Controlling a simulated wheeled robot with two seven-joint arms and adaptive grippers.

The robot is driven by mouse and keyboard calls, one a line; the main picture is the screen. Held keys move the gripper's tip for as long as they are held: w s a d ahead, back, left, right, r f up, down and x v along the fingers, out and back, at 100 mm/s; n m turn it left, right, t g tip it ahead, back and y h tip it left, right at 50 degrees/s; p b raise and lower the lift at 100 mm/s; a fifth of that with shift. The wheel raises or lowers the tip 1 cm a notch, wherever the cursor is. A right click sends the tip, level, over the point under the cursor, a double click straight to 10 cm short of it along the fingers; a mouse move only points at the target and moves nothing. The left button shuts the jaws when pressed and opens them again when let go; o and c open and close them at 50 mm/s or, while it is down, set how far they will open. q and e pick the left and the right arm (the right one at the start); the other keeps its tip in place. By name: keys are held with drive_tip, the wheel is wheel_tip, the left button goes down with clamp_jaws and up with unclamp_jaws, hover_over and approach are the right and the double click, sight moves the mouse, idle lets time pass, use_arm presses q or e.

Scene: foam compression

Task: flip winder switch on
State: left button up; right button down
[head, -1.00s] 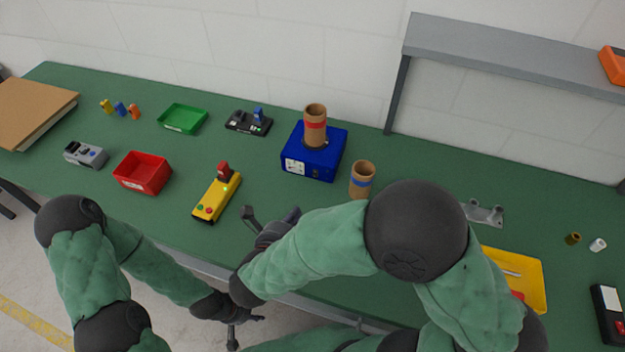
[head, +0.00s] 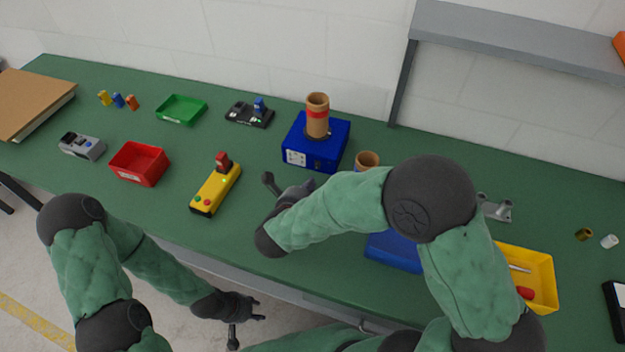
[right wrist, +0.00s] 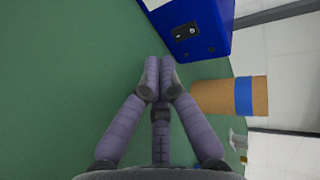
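The winder is a blue box (head: 330,152) with a cardboard tube (head: 317,118) with a red band upright on top. It stands at the back middle of the green bench. A small pale panel (head: 297,158) is on its front. In the right wrist view the blue box (right wrist: 205,25) is at the top, with a dark switch plate (right wrist: 186,31) on its face. My right gripper (right wrist: 160,62) has its fingertips together, empty, in front of the box and apart from it. In the head view it (head: 306,186) is below the box. My left gripper (head: 260,309) is low, off the bench front, fingers apart and empty.
A cardboard tube with a blue band (right wrist: 232,96) stands close to my right fingers. A yellow control box (head: 215,190) with a red lever, a red bin (head: 140,163) and a green tray (head: 182,109) lie left. A yellow tray (head: 540,280) and metal bracket (head: 497,208) are right.

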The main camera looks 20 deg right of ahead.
sight(317, 167)
drive_tip(key=shift+w+d+f+b, duration=0.1)
drive_tip(key=shift+w+d+b, duration=0.1)
drive_tip(key=shift+w+d, duration=0.35)
drive_tip(key=shift+w+d+f+b, duration=0.1)
drive_tip(key=shift+w+d+b, duration=0.2)
drive_tip(key=shift+w, duration=0.45)
drive_tip(key=shift+r, duration=0.1)
drive_tip(key=shift+d, duration=0.1)
drive_tip(key=shift+w+d+f, duration=0.2)
drive_tip(key=shift+w+f, duration=0.1)
drive_tip(key=shift+r, duration=0.25)
drive_tip(key=shift+r+p, duration=0.75)
drive_tip(key=shift+r, duration=0.05)
drive_tip(key=shift+f, duration=0.1)
